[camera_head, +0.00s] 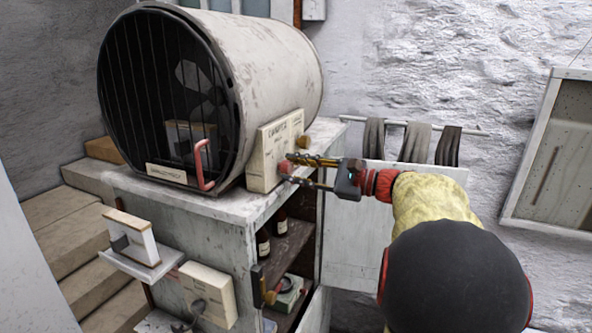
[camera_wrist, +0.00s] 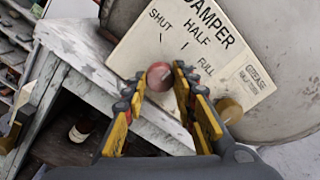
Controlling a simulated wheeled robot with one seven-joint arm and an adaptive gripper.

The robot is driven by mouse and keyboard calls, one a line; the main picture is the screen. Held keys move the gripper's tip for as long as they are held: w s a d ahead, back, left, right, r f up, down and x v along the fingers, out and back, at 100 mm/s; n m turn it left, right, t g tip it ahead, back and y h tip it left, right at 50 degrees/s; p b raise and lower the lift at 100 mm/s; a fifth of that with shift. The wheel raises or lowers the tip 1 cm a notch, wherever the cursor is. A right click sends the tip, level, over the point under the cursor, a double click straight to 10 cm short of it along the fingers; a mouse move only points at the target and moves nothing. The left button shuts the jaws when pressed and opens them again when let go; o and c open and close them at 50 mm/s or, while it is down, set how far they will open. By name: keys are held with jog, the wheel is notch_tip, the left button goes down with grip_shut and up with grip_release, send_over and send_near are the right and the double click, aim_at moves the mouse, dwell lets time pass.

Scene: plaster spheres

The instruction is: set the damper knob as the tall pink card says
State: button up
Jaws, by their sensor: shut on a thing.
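The damper box (camera_head: 277,150) is a cream block beside the large drum on the cabinet top. In the wrist view its face (camera_wrist: 185,50) reads DAMPER, with the marks SHUT, HALF and FULL. The damper knob (camera_wrist: 158,76) is round and dull red, below these marks. My gripper (camera_head: 289,168) reaches it from the right, and in the wrist view its yellow fingers (camera_wrist: 160,84) are closed on the knob's two sides. I cannot make out a pointer on the knob. I cannot make out a tall pink card in either view.
A brass grease knob (camera_wrist: 229,110), labelled GREASE HALF TURN, sits close to my right finger. The drum (camera_head: 262,62) has a grille and a red handle (camera_head: 204,166). Bottles (camera_head: 263,243) stand in the open cabinet.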

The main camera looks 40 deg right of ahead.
jog(key=o, duration=1.2)
jog(key=shift+c, duration=0.2)
jog(key=v, duration=1.2)
jog(key=shift+d+f, duration=0.1)
